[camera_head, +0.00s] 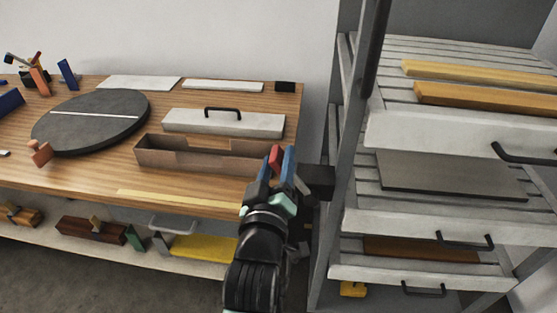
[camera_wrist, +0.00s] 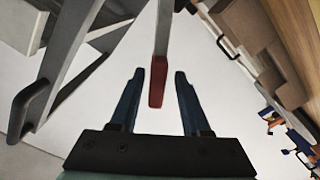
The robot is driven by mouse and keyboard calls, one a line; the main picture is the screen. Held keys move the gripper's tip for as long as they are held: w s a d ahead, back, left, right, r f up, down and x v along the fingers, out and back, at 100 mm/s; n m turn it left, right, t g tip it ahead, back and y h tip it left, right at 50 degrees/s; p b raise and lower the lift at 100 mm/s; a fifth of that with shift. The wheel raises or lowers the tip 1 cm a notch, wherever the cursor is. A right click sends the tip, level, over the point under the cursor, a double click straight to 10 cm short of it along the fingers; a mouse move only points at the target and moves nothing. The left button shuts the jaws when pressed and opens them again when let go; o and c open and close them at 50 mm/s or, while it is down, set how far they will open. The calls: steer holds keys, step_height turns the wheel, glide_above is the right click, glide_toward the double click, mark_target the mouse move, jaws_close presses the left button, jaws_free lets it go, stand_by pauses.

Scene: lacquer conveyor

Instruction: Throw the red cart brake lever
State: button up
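The red brake lever shows in the wrist view as a grey bar ending in a red grip (camera_wrist: 158,82). The grip is between the tips of my two blue fingers, with a visible gap on each side. My gripper (camera_wrist: 157,75) is open and does not appear to touch the grip. In the head view my gripper (camera_head: 277,165) is in front of the bench's right end, close to the cart, and the red grip (camera_head: 275,154) shows between the blue fingers. Most of the lever is hidden there.
The grey cart (camera_head: 345,222) with slatted shelves and black-handled fronts stands at right. The wooden bench (camera_head: 90,183) at left holds an open brown box (camera_head: 205,163), a white lidded box (camera_head: 245,124) and a dark turntable (camera_head: 95,130). A lower shelf (camera_head: 45,245) holds blocks.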

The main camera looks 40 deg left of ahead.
steer(key=shift+d, duration=0.1)
steer(key=b+v, duration=0.1)
steer(key=v, duration=1.1)
steer(key=shift+s+d, duration=0.2)
steer(key=shift+s, duration=0.15)
